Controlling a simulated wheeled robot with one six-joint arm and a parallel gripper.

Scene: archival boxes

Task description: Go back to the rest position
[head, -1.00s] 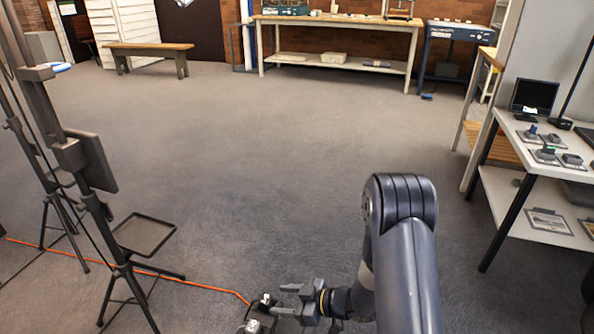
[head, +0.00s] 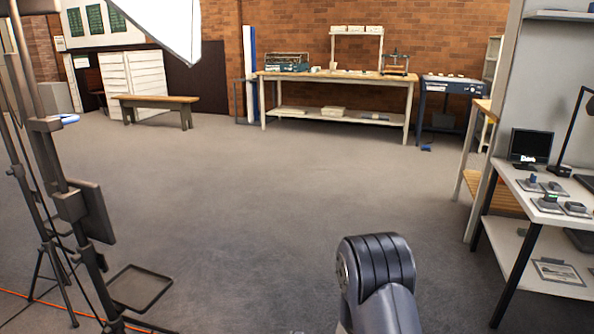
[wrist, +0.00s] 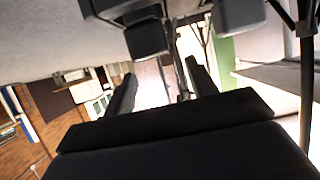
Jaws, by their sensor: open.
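My gripper (wrist: 162,84) shows in the wrist view as two dark fingers with a gap between them, above a broad dark palm. It is open, and I see nothing held between the fingers. The wrist view is turned over, with the floor at the top. In the head view only the rounded joint of my arm (head: 377,268) rises from the bottom edge, and my gripper is out of the picture there.
Grey floor (head: 240,190) is clear ahead. Dark stands (head: 75,200) with a small tray (head: 140,288) are close on the left. A white desk (head: 535,200) with a monitor (head: 530,147) is on the right. A long workbench (head: 335,76) and a low bench (head: 155,101) stand at the back.

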